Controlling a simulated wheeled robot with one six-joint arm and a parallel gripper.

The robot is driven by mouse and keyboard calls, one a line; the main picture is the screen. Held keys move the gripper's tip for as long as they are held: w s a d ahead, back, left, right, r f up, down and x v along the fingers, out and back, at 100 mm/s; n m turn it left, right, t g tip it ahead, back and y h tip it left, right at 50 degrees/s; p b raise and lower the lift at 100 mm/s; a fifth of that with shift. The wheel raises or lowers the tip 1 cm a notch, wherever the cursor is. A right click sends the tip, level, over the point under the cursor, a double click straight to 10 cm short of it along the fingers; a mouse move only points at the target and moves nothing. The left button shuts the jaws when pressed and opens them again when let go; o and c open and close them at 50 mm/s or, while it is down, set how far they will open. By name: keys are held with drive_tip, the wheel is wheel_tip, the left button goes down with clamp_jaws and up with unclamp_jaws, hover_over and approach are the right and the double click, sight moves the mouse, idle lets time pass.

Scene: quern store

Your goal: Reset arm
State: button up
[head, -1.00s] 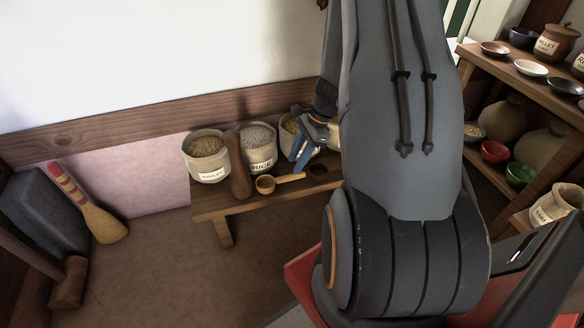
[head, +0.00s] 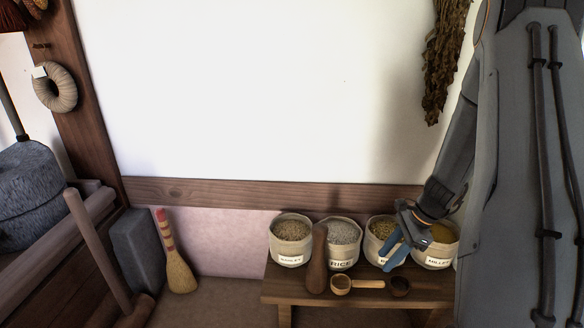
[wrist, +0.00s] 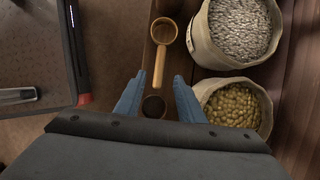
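My gripper (head: 397,254) hangs in front of the third sack (head: 380,231) above the low wooden bench (head: 330,297). In the wrist view its two blue fingers (wrist: 158,97) are spread apart with nothing held between them. Below and between them show a small dark cup (wrist: 153,106) and the handle of a wooden scoop (wrist: 165,32). My arm comes down from the right side of the head view.
Sacks labelled barley (head: 291,241), rice (head: 342,243) and millet (head: 436,244) line the bench. A brown wooden pestle-like piece (head: 317,262) stands before them. A hand broom (head: 178,262) leans at the wall beside a grey block (head: 138,252). Dried herbs (head: 444,65) hang above.

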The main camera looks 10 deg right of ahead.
drive_tip(key=s+a+r+n+h, duration=0.1)
drive_tip(key=s+a+r+n, duration=0.2)
drive_tip(key=a+r+n, duration=0.35)
drive_tip(key=s+a+r+n+t+h, duration=0.1)
drive_tip(key=s+a+r+n+h, duration=0.15)
drive_tip(key=a+r+n, duration=0.4)
drive_tip(key=s+a+r+n+h, duration=0.1)
drive_tip(key=s+a+r+n, duration=0.25)
drive_tip(key=a+n, duration=0.5)
drive_tip(key=s+a+r+n+g, duration=0.1)
drive_tip(key=s+a+n, duration=0.2)
drive_tip(key=s+a, duration=0.45)
drive_tip(key=s+a+r+n+g, duration=0.1)
drive_tip(key=s+a+r+n, duration=0.2)
drive_tip(key=a, duration=0.8)
drive_tip(key=s+d+r+m+p, duration=0.1)
drive_tip(key=d+r+m+p, duration=0.2)
drive_tip(key=d+r+p, duration=0.6)
drive_tip(key=s+d+r+m+p, duration=0.1)
drive_tip(key=d+r+m+p, duration=0.2)
drive_tip(key=d+r+p, duration=0.6)
wheel_tip(320, 180, up, 4)
drive_tip(key=p, duration=0.8)
